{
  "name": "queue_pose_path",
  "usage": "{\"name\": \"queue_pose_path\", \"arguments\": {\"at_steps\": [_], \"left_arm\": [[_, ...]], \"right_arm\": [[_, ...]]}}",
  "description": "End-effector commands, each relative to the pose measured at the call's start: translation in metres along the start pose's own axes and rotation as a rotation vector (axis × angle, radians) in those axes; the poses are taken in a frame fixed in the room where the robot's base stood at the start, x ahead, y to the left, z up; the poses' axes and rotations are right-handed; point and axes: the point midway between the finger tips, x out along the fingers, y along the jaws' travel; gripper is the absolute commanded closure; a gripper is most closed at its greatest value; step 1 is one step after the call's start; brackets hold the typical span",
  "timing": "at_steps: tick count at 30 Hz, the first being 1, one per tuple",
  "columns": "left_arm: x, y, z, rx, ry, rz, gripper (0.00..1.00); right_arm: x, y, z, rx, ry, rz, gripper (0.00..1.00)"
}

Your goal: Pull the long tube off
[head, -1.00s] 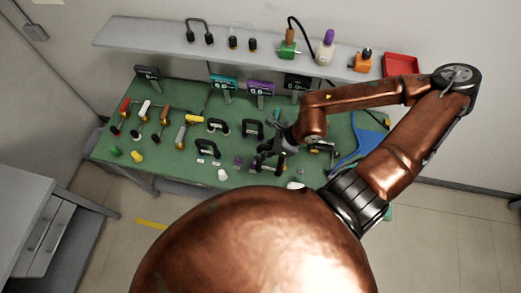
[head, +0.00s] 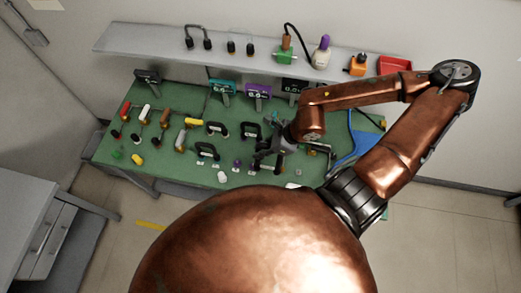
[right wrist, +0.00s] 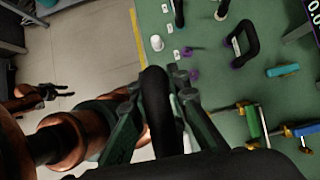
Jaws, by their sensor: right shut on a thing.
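My right gripper (head: 270,155) is over the green bench near its front edge. In the right wrist view its jaws (right wrist: 165,110) are shut on a black curved tube (right wrist: 155,90), which runs up between the fingers. The tube's lower end is hidden by the gripper. In the right wrist view my left gripper (right wrist: 52,91) is far off at the left, small and dark, away from the bench; its jaws are too small to tell. It does not show in the head view.
The green bench (head: 185,98) holds several black looped tubes, one of them beside my right gripper (right wrist: 240,45), and coloured-handled tools. Displays stand at its back. A shelf (head: 150,42) above carries bottles and a red tray (head: 394,65). A blue piece (head: 365,140) lies at right.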

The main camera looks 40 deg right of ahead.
Motion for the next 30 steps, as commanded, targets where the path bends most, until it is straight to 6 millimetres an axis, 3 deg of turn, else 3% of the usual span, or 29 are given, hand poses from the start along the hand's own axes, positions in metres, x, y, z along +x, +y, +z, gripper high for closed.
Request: {"name": "queue_pose_path", "arguments": {"at_steps": [6,19,30], "left_arm": [[-0.010,0.000,-0.001,0.000,0.001,0.000,0.60],[-0.012,-0.001,-0.002,0.000,0.001,0.000,0.60],[-0.035,-0.001,-0.005,0.000,0.002,0.000,0.60]], "right_arm": [[-0.010,0.000,0.007,-0.001,-0.001,-0.001,1.00],[-0.013,0.000,0.008,-0.001,-0.001,0.000,1.00],[-0.037,0.000,0.024,-0.001,-0.001,0.000,1.00]]}}
